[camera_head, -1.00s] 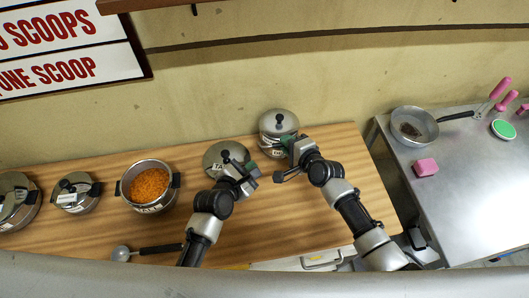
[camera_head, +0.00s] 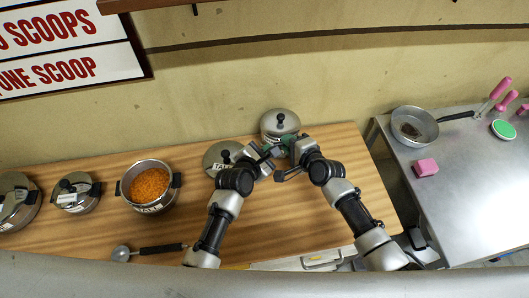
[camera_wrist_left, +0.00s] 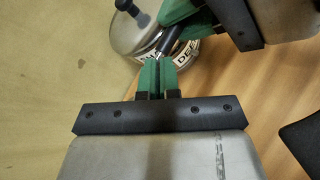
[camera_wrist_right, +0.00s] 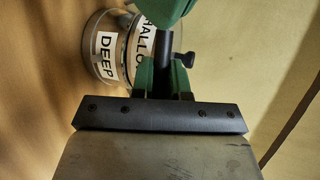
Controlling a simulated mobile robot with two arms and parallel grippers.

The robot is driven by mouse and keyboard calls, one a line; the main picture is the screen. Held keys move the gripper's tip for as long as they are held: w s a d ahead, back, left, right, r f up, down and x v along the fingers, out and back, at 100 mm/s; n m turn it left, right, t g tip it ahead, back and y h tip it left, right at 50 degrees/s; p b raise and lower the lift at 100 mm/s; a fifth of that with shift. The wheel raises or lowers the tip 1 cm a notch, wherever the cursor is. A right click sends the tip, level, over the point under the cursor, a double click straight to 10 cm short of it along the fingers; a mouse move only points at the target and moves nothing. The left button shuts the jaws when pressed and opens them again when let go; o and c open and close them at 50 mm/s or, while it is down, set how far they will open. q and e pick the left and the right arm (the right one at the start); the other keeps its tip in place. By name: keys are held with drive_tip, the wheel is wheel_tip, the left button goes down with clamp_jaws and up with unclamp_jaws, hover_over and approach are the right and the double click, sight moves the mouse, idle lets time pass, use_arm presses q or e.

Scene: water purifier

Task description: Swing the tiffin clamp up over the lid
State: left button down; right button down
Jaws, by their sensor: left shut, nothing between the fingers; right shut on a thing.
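The tiffin is a round metal stack with a domed lid (camera_head: 280,121) and a black knob, at the back of the wooden counter in the head view. Its labels, "DEEP" (camera_wrist_right: 106,52) and a partly hidden one, show in the right wrist view. My right gripper (camera_head: 291,143) is shut on a dark bar, apparently the clamp (camera_wrist_right: 164,46), at the tiffin's near side. My left gripper (camera_head: 270,151) is shut and empty just left of it, close to the right fingers. In the left wrist view its green fingertips (camera_wrist_left: 156,62) sit near the dark bar. The clamp's pivot is hidden.
Further left are a pot of orange food (camera_head: 150,184), more lidded pots (camera_head: 75,192) and a ladle (camera_head: 122,253). A pan (camera_head: 414,125) is on the right metal table.

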use_arm(q)
drive_tip(key=shift+w+d+r, duration=0.2)
drive_tip(key=shift+w+r, duration=0.15)
use_arm(e)
drive_tip(key=shift+s+a+f, duration=0.15)
drive_tip(key=shift+s+a, duration=0.1)
drive_tip(key=c, duration=1.1)
unclamp_jaws()
use_arm(q)
drive_tip(key=shift+r, duration=0.1)
use_arm(e)
drive_tip(key=shift+d, duration=0.1)
